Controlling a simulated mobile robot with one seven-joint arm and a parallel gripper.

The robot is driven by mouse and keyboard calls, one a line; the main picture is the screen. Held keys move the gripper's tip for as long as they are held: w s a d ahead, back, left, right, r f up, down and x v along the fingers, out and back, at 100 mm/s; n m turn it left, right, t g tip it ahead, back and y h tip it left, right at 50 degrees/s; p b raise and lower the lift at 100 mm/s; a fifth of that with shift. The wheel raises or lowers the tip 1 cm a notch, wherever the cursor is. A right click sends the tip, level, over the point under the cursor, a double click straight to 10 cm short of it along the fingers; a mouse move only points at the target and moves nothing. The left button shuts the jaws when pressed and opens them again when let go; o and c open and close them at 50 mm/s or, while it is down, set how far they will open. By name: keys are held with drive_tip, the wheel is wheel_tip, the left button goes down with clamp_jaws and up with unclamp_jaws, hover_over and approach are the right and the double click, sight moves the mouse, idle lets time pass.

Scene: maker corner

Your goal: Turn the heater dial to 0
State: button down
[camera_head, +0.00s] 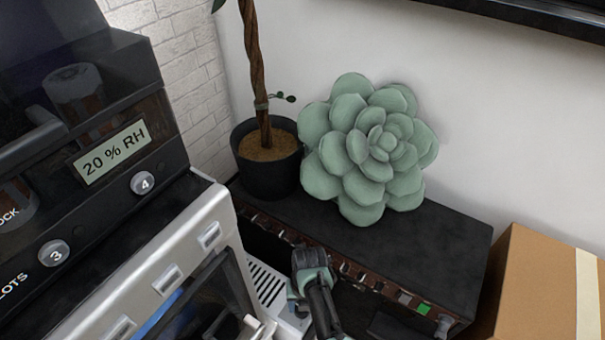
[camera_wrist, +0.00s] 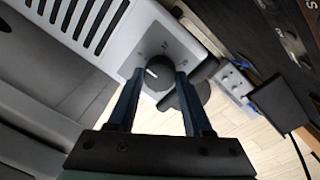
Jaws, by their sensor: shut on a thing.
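The heater is a white casing with dark vent slots; it shows in the head view (camera_head: 268,284) at lower centre and in the wrist view (camera_wrist: 120,35) at upper left. Its dial (camera_wrist: 158,80) is a round black knob with a pale pointer mark, on the casing's end face. Small markings around the dial are too blurred to read. My gripper (camera_wrist: 160,73) has a blue finger on either side of the dial and is shut on it. In the head view my gripper (camera_head: 311,272) is beside the heater's right end, and the dial is hidden there.
A black shelf unit (camera_head: 450,240) carries a green succulent (camera_head: 370,150) and a potted plant (camera_head: 268,170). A cardboard box (camera_head: 540,285) stands at right. A machine with a "20 % RH" display (camera_head: 112,152) fills the left. A power strip (camera_wrist: 235,82) lies on the wooden floor.

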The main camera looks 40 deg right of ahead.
drive_tip(key=shift+c, duration=1.6)
unclamp_jaws()
drive_tip(key=shift+r, duration=0.1)
wheel_tip(320, 180, up, 13)
drive_tip(key=p, duration=0.6)
drive_tip(key=shift+s+d, duration=0.25)
